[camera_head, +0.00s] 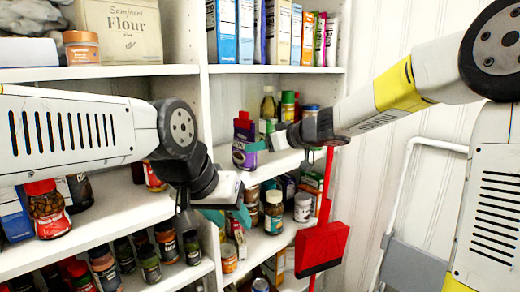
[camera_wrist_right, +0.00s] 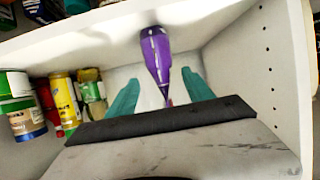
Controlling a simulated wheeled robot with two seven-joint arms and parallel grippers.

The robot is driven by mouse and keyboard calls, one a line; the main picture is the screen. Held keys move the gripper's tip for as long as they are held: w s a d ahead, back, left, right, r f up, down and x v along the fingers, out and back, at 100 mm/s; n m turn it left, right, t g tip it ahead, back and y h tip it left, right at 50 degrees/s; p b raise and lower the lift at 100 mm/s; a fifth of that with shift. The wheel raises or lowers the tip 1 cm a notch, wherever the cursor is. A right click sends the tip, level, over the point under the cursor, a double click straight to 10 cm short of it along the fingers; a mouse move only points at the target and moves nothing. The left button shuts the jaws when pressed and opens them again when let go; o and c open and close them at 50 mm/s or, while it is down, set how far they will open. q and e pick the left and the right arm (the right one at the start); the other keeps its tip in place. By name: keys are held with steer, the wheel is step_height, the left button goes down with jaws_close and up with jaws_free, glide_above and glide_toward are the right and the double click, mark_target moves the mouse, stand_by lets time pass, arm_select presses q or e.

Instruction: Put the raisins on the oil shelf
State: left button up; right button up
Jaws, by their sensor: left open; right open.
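A purple package with a red top, likely the raisins (camera_head: 244,145), stands on the middle corner shelf (camera_head: 285,161). The same package (camera_wrist_right: 157,55) shows narrow and purple in the right wrist view. My right gripper (camera_head: 267,138) is open beside it; in the wrist view its teal fingers (camera_wrist_right: 161,92) are spread on either side of the package's near end, with visible gaps. A dark, oil-like bottle (camera_head: 268,103) stands at the back of that shelf. My left gripper (camera_head: 228,214) is open and empty at the lower shelf, in front of the jars.
Green-topped containers (camera_head: 288,105) stand near the bottle; cans and a yellow container (camera_wrist_right: 64,97) show left in the wrist view. Boxes (camera_head: 280,35) fill the shelf above. Jars (camera_head: 274,212) crowd the lower shelf. A red dustpan (camera_head: 321,248) hangs in front at right.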

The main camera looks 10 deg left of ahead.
steer(key=s+d+r+m+t+h, duration=0.1)
steer(key=s+d+m+h, duration=0.15)
steer(key=d, duration=0.55)
steer(key=s+d+r+m+t+h, duration=0.2)
steer(key=d+h, duration=0.2)
steer(key=d, duration=0.4)
steer(key=s+d+r+m+t+h, duration=0.1)
steer(key=s+d+m+h, duration=0.15)
steer(key=d, duration=0.45)
steer(key=s+d+f+m+g+h, duration=0.25)
steer(key=s+d+f, duration=0.3)
steer(key=s, duration=0.45)
steer(key=s+f+g+y, duration=0.1)
steer(key=s+f, duration=0.1)
steer(key=s, duration=0.3)
steer(key=s+a+f+g+y, duration=0.1)
steer(key=s+f+g, duration=0.1)
steer(key=s, duration=0.4)
steer(key=shift+s+a+f+m+y, duration=0.25)
steer(key=shift+f+m+y, duration=0.05)
steer(key=shift+m+y, duration=0.05)
